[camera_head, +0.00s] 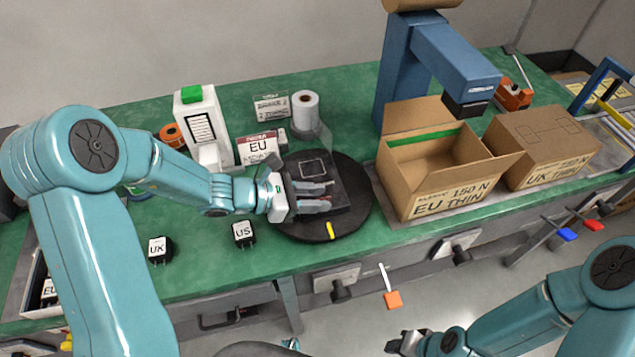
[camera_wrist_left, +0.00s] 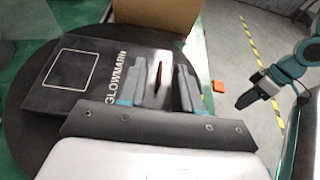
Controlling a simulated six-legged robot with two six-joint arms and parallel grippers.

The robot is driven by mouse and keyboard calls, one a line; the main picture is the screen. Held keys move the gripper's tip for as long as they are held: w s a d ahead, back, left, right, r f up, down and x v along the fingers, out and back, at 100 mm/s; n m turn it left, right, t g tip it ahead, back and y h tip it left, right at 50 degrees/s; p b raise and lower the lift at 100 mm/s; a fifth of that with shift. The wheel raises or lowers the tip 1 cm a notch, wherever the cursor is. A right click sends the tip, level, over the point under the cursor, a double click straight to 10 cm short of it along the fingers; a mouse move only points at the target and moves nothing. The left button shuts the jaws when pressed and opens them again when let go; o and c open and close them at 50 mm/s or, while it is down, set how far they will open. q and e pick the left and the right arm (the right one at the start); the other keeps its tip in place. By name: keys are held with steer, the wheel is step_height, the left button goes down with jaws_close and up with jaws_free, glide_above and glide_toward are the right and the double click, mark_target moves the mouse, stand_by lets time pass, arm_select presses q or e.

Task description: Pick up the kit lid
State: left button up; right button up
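The kit lid appears to be the flat dark piece (camera_head: 312,168) with a light square outline, lying on the round black turntable (camera_head: 357,215). In the left wrist view the lid (camera_wrist_left: 90,72) shows white lettering along one side. My left gripper (camera_head: 330,193) is over the lid's near part, its two fingers apart. In the left wrist view the left gripper's fingers (camera_wrist_left: 160,88) stand on either side of a dark strip at the lid's edge, with a small red mark between them. Whether they touch it is unclear. My right gripper (camera_head: 402,343) is low at the bottom, away from the bench.
A white printer-like unit (camera_head: 200,120), a label roll (camera_head: 305,110) and UK (camera_head: 160,250) and US (camera_head: 243,233) plugs are left.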

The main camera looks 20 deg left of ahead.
arm_select(q)
steer(key=shift+w+d+f, duration=0.1)
steer(key=shift+w+d, duration=0.05)
steer(key=shift+d, duration=0.1)
jaws_close()
